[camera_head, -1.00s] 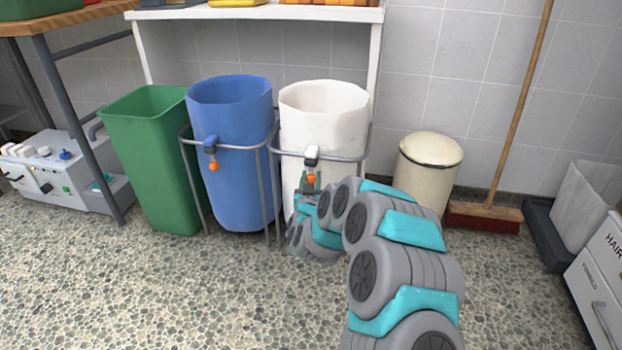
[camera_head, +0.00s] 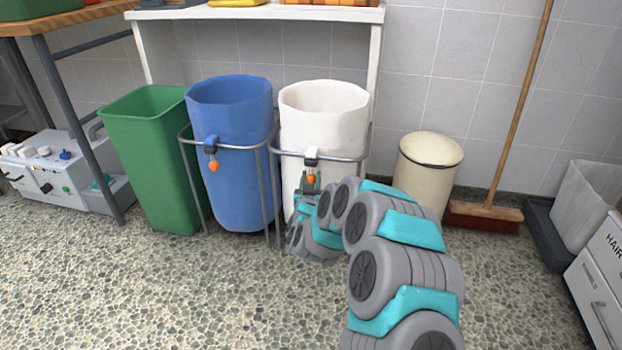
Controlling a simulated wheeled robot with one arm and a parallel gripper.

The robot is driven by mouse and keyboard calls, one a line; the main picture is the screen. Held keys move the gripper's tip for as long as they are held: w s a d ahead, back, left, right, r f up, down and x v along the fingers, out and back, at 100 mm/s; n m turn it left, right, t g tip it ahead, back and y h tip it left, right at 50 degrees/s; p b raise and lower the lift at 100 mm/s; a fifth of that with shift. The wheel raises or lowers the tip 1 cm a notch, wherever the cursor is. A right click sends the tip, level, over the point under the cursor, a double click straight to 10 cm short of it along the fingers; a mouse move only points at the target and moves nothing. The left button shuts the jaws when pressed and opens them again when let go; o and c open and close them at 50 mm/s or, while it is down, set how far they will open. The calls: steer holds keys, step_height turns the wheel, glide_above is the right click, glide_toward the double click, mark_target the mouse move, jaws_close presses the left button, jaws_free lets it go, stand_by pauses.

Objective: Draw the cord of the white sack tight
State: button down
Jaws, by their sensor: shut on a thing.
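The white sack (camera_head: 335,118) stands upright in a metal frame, its mouth wide open. A white and black cord lock (camera_head: 311,155) sits at its front on the frame's rail. An orange pull (camera_head: 310,179) hangs just below the lock. My gripper (camera_head: 310,186) is at the front of the white sack, shut on the orange pull from below. My own arm hides the lower part of the sack, and the fingertips are small in the view.
A blue sack (camera_head: 230,150) with its own orange pull stands in the frame just left. A green bin (camera_head: 150,160) is further left. A cream lidded bin (camera_head: 428,175) and a broom (camera_head: 485,215) are to the right. The floor in front is clear.

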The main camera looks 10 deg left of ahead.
step_height(320, 180, down, 9)
steer(key=b, duration=0.2)
steer(key=shift+f, duration=0.2)
stand_by(0.4)
steer(key=c, duration=0.9)
jaws_free()
steer(key=shift+f, duration=0.15)
steer(key=o, duration=0.4)
steer(key=shift+s, duration=0.15)
steer(key=s+d, duration=0.1)
steer(key=s, duration=0.6)
steer(key=shift+s+p, duration=0.2)
steer(key=shift+p, duration=0.1)
